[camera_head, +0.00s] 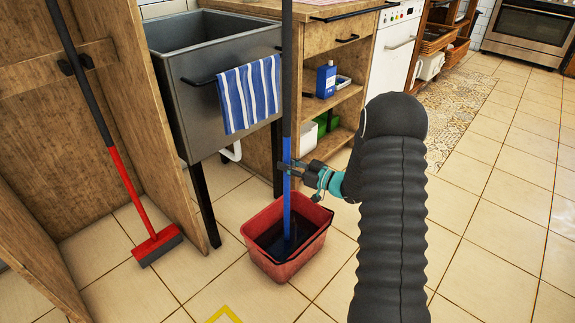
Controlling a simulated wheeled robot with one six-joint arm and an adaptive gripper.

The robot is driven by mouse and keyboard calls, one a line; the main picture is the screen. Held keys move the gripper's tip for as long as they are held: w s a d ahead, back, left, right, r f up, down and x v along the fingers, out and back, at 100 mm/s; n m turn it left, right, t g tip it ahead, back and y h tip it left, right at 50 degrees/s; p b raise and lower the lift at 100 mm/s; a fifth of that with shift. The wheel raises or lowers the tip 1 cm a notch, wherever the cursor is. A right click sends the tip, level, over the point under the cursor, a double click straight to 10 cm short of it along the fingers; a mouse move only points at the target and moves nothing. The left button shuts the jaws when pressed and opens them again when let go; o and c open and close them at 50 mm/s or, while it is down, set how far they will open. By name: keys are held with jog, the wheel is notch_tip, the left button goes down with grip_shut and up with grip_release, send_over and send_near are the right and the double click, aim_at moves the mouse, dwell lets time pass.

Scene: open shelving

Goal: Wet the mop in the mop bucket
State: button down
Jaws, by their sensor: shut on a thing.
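The mop (287,150) stands near upright in the middle of the view, its handle dark above and blue below. Its lower end goes down into the red mop bucket (304,257), which stands on the tiled floor. The bucket's inside is dark, and the mop head is hidden in it. My gripper (288,168) is shut on the blue part of the handle, above the bucket's rim, reaching in from the right.
A grey sink (215,47) with a striped towel (249,94) stands behind the bucket. A red broom (133,195) leans at the left by a wooden panel (150,120). Open shelves (330,105) are behind. The tiled floor (490,250) at the right is clear.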

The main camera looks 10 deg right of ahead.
aim_at(288, 149)
jog(key=shift+f+b, duration=0.45)
jog(key=shift+f, duration=0.05)
dwell(1.8)
jog(key=shift+r, duration=0.1)
jog(key=shift+r+p, duration=1.95)
jog(key=shift+r, duration=1.5)
